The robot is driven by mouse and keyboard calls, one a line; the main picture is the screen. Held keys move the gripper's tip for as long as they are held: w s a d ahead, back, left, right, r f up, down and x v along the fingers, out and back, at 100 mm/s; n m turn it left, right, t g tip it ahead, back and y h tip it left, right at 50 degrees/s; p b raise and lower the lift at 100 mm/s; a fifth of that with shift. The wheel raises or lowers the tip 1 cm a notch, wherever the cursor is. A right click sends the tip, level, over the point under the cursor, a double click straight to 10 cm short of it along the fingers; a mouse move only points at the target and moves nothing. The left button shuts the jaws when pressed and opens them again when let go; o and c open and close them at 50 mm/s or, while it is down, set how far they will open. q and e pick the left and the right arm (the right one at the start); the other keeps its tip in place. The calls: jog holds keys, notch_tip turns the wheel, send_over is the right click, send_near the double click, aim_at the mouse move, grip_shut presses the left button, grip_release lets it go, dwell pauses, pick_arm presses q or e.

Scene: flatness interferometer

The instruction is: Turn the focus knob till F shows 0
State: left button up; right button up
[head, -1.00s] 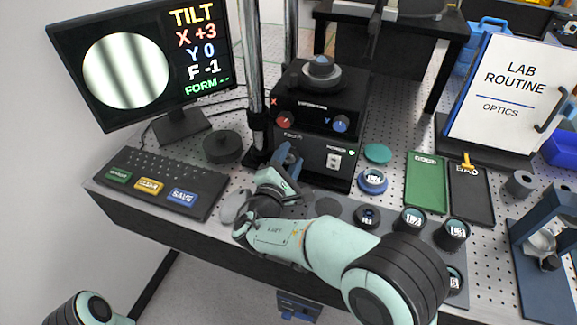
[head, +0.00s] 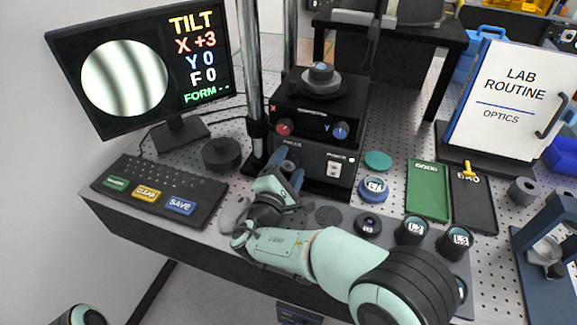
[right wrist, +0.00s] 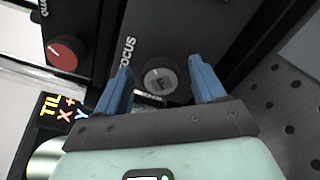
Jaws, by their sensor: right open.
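In the head view my right gripper (head: 290,174) is at the front of the instrument and partly covers the knob. The monitor (head: 138,72) shows TILT, X +3, Y 0, F 0 and FORM with dashes, beside a round patch of dark and light fringes. My left gripper is out of view.
A red X knob (head: 284,128) and a blue Y knob (head: 340,130) are above the focus knob. A keyboard (head: 160,190) lies left. Lensed cylinders (head: 410,231), a green tray (head: 428,190) and a black tray (head: 473,200) stand right.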

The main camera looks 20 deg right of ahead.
jog(key=shift+s, duration=0.1)
jog(key=v, duration=1.3)
jog(key=shift+s+a, duration=0.1)
dwell(1.2)
